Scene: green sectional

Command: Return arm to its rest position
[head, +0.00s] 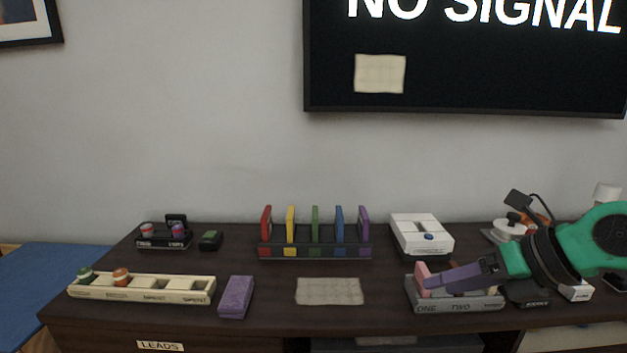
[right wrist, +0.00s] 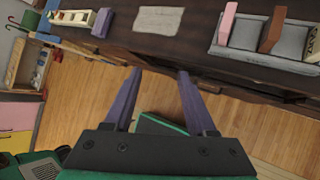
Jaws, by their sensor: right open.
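My right arm comes in from the right in the head view. My left gripper is not in view.
The dark dresser top (head: 250,275) carries a cream slotted tray (head: 150,290), a purple block (head: 235,297), a rack of coloured dividers (head: 315,250), a beige mat (head: 330,291) and a white box (head: 421,236). Several items crowd the right end behind my arm. Wooden floor (right wrist: 85,95) lies below.

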